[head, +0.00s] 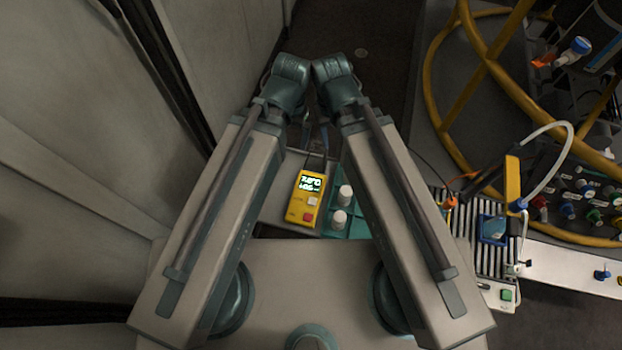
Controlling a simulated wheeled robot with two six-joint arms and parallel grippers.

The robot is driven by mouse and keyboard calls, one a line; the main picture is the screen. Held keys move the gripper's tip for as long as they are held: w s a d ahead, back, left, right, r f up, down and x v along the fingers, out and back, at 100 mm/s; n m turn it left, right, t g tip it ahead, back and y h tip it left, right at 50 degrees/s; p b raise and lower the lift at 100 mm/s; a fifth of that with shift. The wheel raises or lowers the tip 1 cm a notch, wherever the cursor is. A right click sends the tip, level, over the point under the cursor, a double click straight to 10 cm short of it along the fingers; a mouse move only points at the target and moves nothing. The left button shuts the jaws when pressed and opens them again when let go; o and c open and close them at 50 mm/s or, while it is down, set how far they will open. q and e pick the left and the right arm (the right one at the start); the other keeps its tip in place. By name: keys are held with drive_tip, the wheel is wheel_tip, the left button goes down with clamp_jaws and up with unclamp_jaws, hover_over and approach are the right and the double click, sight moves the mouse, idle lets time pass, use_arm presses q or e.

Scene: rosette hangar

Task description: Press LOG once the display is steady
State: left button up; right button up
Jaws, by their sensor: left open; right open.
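A yellow handheld meter (297,211) lies between my two arms, its lit display (311,183) showing two rows of pale digits too small to read surely. Below the display are a pale button (313,201) and a red button (308,217). Their labels are too small to read, so I cannot tell which is LOG. My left gripper (306,134) and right gripper (324,135) hang close together beyond the meter's top end, partly hidden by my arms. Both are open, with nothing seen in them, and apart from the buttons.
A teal block with two white knobs (345,193) stands right of the meter. At right are a ribbed grey rack (455,225) with a blue-and-white item (493,229), a yellow upright piece (512,180), yellow tubular rails (432,90) and a panel of coloured connectors. A pale wall (80,130) closes the left.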

idle(0.9)
clamp_jaws()
idle(1.5)
